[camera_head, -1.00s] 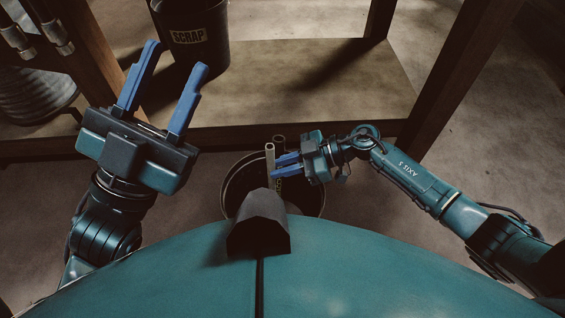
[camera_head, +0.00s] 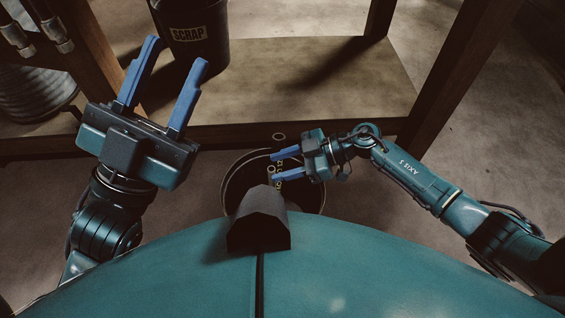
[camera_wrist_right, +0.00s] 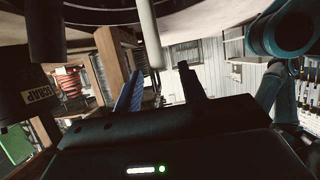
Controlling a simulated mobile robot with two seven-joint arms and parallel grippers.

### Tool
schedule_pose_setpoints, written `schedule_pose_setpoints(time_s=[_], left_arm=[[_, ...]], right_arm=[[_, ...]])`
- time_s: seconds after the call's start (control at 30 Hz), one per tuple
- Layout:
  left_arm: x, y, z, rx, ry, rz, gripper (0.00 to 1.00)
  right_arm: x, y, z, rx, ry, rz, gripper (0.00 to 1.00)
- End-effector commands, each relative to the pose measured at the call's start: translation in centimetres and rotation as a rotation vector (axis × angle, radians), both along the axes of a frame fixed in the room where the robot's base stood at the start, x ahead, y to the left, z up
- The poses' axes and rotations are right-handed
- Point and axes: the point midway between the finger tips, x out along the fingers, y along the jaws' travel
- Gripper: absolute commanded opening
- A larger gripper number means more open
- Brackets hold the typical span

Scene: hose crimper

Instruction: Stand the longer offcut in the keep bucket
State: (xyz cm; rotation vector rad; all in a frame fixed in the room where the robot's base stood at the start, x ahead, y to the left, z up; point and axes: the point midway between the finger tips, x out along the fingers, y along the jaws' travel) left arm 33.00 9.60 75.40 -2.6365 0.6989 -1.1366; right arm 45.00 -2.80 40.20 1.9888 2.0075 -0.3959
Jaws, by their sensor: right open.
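The dark keep bucket (camera_head: 232,190) stands on the floor below the shelf, partly hidden by my body and right gripper. My right gripper (camera_head: 273,166) is open above it. A pale tube offcut (camera_head: 271,169) stands in the bucket, its top end between the open fingertips; the right wrist view shows this pale tube (camera_wrist_right: 147,30) between the spread fingers. A second tube end (camera_head: 279,137) shows beyond the gripper, by the far rim; a dark tube (camera_wrist_right: 45,32) shows in the wrist view. I cannot compare their lengths. My left gripper (camera_head: 172,82) is open and empty, left of the bucket.
A black scrap bucket (camera_head: 193,38) stands on the low wooden shelf (camera_head: 320,90) at the back. Wooden posts (camera_head: 455,70) flank the shelf. A grey coil (camera_head: 35,95) lies at the far left. Floor on the right is bare.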

Motion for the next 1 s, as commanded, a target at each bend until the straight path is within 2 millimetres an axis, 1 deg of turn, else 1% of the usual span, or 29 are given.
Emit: schedule_pose_setpoints(time_s=[0.07,0.1,0.2,0.4,0.5,0.6,0.7,0.8,1.0], left_arm=[[0.1,0.0,0.4,-0.002,0.012,-0.001,0.37],[0.2,0.0,0.2,-0.007,0.037,-0.002,0.37],[0.4,-0.2,-1.6,-0.021,0.162,0.002,0.37],[0.4,-0.4,-3.7,-0.036,0.338,0.005,0.37],[0.2,-0.5,-4.7,-0.042,0.407,0.005,0.37],[0.0,-0.6,-5.4,-0.045,0.456,0.005,0.37],[-0.2,-0.6,-5.9,-0.047,0.488,0.006,0.37],[-0.2,-0.7,-6.2,-0.048,0.503,0.007,0.37],[-0.3,-0.7,-6.3,-0.049,0.506,0.006,0.37]], right_arm=[[0.1,-0.8,0.5,-0.002,0.000,-0.002,0.41],[0.1,-1.4,0.8,-0.003,0.001,-0.004,0.41],[0.1,-3.2,1.7,-0.004,0.001,-0.004,0.41],[0.1,-7.4,3.5,-0.004,0.000,-0.004,0.41],[0.1,-9.2,4.2,-0.003,0.001,-0.004,0.41],[0.1,-10.6,4.7,-0.002,0.001,-0.001,0.41],[0.1,-11.4,5.0,0.000,0.000,-0.002,0.41],[0.1,-11.8,5.1,0.000,0.001,-0.001,0.41],[0.1,-11.9,5.1,0.001,0.000,-0.001,0.41]])
